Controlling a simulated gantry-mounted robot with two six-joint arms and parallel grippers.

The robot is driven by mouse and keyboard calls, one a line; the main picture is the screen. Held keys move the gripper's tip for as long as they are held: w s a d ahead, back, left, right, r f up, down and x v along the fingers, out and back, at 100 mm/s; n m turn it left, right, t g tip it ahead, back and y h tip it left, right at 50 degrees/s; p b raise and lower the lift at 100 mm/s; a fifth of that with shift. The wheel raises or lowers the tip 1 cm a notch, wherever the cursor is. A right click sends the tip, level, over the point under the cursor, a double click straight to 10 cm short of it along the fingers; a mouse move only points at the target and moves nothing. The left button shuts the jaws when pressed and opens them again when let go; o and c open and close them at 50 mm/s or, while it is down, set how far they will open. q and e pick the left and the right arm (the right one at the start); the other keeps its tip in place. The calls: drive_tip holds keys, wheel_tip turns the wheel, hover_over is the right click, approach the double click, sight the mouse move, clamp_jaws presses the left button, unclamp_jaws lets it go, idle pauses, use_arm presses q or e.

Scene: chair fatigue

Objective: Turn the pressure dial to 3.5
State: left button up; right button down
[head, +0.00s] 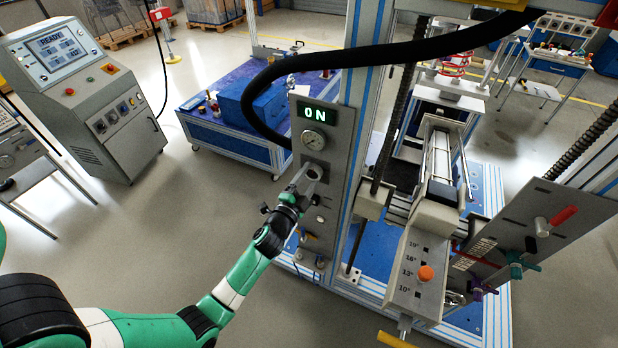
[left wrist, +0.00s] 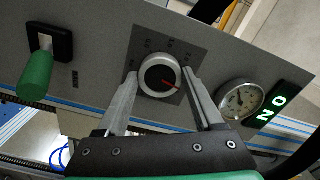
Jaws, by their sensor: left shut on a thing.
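The pressure dial (left wrist: 159,76) is a round knob with a light rim, a black face and a red pointer line, set on a dark square scale plate on a grey panel. In the left wrist view the red line points to the lower right; the scale figures are too small to read. My left gripper (left wrist: 160,80) has its two fingers on either side of the dial and is shut on it. In the head view my left gripper (head: 306,182) reaches the panel from the left and partly hides the dial. My right gripper is not in view.
A pressure gauge (head: 314,140) and a lit ON display (head: 315,113) sit above the dial on the panel. A green-handled switch (left wrist: 37,72) is beside the dial in the left wrist view. A black hose (head: 400,52) arches over the panel.

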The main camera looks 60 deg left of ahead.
use_arm(q)
drive_tip(key=o, duration=1.4)
drive_tip(key=shift+s+d, duration=0.1)
drive_tip(key=v, duration=1.1)
drive_tip(key=shift+s+d+r+b, duration=0.1)
drive_tip(key=shift+s+b, duration=0.1)
drive_tip(key=shift+b, duration=0.15)
